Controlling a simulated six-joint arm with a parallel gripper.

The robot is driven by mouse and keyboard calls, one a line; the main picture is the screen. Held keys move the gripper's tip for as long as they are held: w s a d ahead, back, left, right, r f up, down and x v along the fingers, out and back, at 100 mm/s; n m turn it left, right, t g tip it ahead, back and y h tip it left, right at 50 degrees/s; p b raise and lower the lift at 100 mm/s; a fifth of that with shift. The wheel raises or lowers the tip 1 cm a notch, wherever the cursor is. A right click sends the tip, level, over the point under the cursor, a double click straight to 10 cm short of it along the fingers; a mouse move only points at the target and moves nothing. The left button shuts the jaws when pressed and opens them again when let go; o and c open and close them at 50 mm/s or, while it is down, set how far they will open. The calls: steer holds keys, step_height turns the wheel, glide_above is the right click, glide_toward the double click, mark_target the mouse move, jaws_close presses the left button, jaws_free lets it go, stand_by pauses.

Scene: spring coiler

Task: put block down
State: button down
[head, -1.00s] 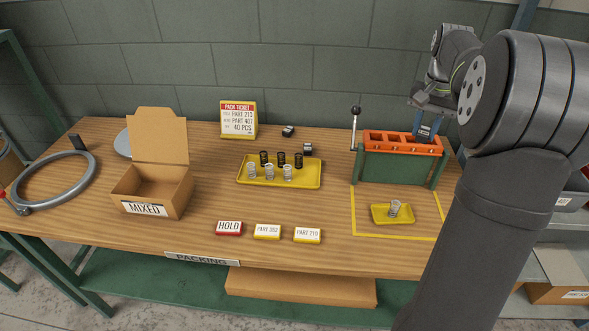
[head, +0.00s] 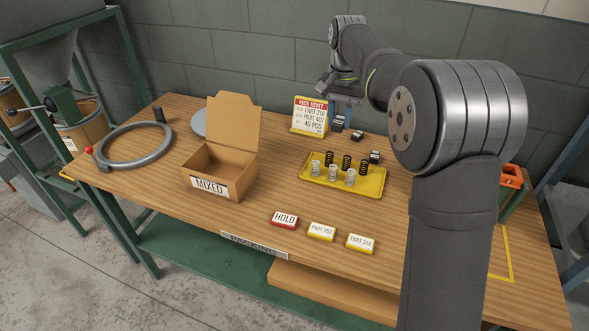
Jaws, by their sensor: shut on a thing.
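My gripper (head: 343,107) is at the back of the table, just right of the pack ticket sign (head: 309,116). It is shut on a small dark block (head: 338,123), which hangs at or just above the tabletop; I cannot tell if it touches. Two similar dark blocks stand nearby on the table, one (head: 357,135) just to the right and one (head: 375,157) nearer the yellow tray.
The yellow tray (head: 371,188) holds several black and silver springs. The open MIXED box (head: 236,190) is to the left. HOLD (head: 285,219) and part tags lie in front. My arm hides much of the right side; an orange-topped rack (head: 511,176) partly shows.

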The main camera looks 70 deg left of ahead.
steer(key=s+a+f, duration=0.1)
steer(key=s, duration=0.1)
glide_above(287, 181)
step_height(287, 181, down, 17)
steer(key=shift+w+r, duration=0.1)
steer(key=shift+w, duration=0.05)
steer(key=shift+f, duration=2.1)
steer(key=shift+f, duration=0.15)
steer(key=c, duration=1.1)
jaws_free()
steer(key=shift+o, duration=0.3)
step_height(287, 181, up, 12)
